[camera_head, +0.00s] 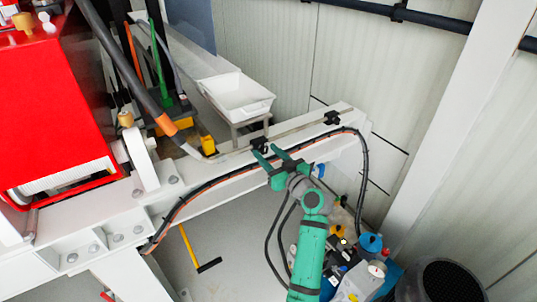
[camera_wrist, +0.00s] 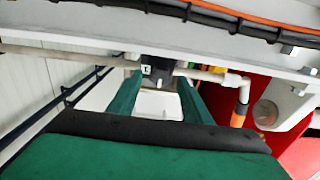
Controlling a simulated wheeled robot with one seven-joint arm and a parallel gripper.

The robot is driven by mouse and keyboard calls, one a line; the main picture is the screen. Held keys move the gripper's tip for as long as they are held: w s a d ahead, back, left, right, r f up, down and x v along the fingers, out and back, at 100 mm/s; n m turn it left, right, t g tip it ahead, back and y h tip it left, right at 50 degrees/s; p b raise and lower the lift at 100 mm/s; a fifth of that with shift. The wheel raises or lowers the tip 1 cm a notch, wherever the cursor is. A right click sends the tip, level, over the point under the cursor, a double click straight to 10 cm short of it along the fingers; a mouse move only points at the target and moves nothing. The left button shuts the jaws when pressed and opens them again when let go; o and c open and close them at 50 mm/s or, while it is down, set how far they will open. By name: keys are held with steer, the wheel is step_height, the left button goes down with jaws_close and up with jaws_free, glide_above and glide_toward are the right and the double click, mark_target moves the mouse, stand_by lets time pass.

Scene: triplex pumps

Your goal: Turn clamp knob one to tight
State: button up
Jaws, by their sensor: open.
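Two small black clamps sit on the white beam (camera_head: 225,177) in the head view. The nearer clamp (camera_head: 260,144) is right at my gripper, and the other clamp (camera_head: 332,117) is farther right toward the beam's end. In the wrist view my gripper (camera_wrist: 160,84) has a finger on each side of a black clamp part (camera_wrist: 157,68). I cannot tell whether the fingers touch it. The knob's turn position is not clear.
A thin pipe (camera_wrist: 65,50) runs along the beam. A black and orange cable (camera_head: 215,180) runs along its near side. A white tray (camera_head: 240,95) stands behind the beam. A red machine (camera_head: 50,100) is at left. Bottles and tools (camera_head: 350,265) crowd the lower right.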

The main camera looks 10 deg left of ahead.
steer(key=c, duration=1.1)
steer(key=shift+o, duration=0.2)
steer(key=shift+m, duration=0.3)
steer(key=m, duration=0.3)
steer(key=shift+m, duration=0.3)
steer(key=m, duration=0.4)
steer(key=shift+w+d+f+m, duration=0.1)
steer(key=shift+m, duration=0.2)
steer(key=m, duration=0.4)
steer(key=shift+f, duration=0.1)
steer(key=m, duration=0.5)
steer(key=shift+f, duration=0.1)
steer(key=shift+m, duration=0.3)
